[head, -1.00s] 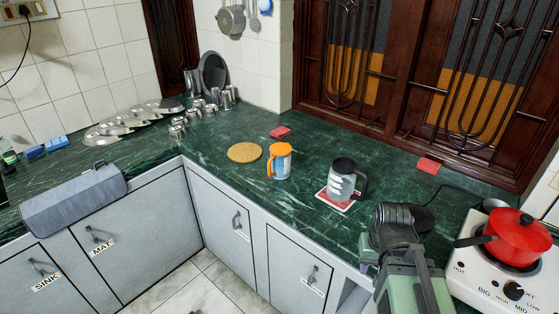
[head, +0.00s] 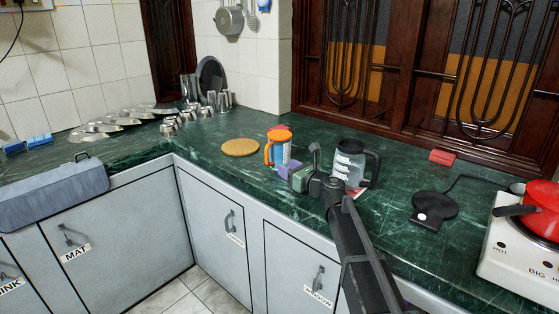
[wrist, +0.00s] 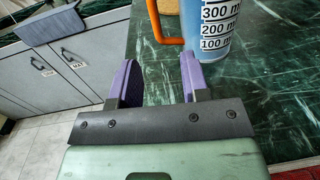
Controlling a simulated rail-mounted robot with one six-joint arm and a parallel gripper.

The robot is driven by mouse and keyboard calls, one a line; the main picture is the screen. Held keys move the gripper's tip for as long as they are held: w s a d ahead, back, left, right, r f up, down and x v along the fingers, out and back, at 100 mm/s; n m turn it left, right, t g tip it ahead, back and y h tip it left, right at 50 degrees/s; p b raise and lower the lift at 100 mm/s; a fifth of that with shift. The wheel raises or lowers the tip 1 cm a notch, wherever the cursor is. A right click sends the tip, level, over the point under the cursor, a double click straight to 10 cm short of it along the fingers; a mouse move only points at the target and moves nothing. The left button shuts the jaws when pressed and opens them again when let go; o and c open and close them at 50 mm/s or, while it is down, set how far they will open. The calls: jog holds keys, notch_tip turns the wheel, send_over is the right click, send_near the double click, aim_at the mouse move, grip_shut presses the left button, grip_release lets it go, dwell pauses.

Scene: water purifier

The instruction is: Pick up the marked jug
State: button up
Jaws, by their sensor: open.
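Two jugs stand on the green counter. One has a blue body and an orange lid and handle (head: 281,152). In the wrist view its body (wrist: 208,25) shows 300, 200 and 100 ml marks. The other is clear with a black lid and handle (head: 350,165) and white marks, on a red mat mostly hidden by it and my arm. I cannot tell which is meant by the marked jug. My gripper (wrist: 162,70) is open and empty, its purple fingers near the orange handle, which lies beyond them. In the head view my gripper (head: 287,169) is between the jugs, nearer the orange one.
A round cork mat (head: 240,147) lies left of the orange jug. A black pad (head: 434,207) with a cable and a stove (head: 520,245) with a red pot (head: 542,209) are at right. Steel cups (head: 170,126) and plates stand at back left.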

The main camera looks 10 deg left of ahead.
aim_at(267, 159)
jog(key=x, duration=1)
jog(key=shift+a+f, duration=0.2)
jog(key=shift+a, duration=0.15)
jog(key=shift+s, duration=0.1)
grip_shut()
